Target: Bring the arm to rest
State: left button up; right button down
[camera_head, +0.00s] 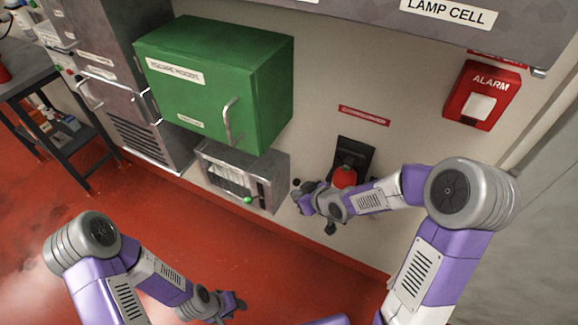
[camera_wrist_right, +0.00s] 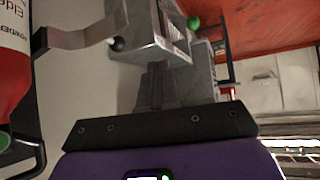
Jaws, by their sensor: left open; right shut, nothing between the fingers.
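My right arm comes in from the right in the head view. Its gripper (camera_head: 304,196) is in front of the wall, just right of a small grey metal box. In the right wrist view the fingers (camera_wrist_right: 157,72) are together, with nothing between them, and point toward the grey box (camera_wrist_right: 146,40). My left gripper (camera_head: 236,306) is low over the red floor, well away from the wall. It is small and dark in the head view; its fingers are apart and nothing shows in it.
A red cylinder (camera_head: 344,177) in a black wall holder is right behind my right wrist. The grey box (camera_head: 270,166) with a green knob (camera_head: 248,200) sits below a green cabinet (camera_head: 270,85). A red alarm box (camera_head: 484,94) is on the wall. The floor (camera_head: 210,235) is open.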

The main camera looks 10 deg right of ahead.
jog(key=s+a+f+m+g+p, duration=0.1)
jog(key=s+a+f+m+g, duration=0.2)
jog(key=s+f, duration=0.7)
jog(key=s+a+f+m+g+p, duration=0.1)
jog(key=s+a+f+m+g, duration=0.2)
jog(key=s+f, duration=0.7)
jog(key=shift+s+m+g, duration=0.6)
jog(key=shift+m+g, duration=0.5)
jog(key=shift+m, duration=0.1)
jog(key=shift+d+f, duration=0.1)
jog(key=shift+d, duration=0.05)
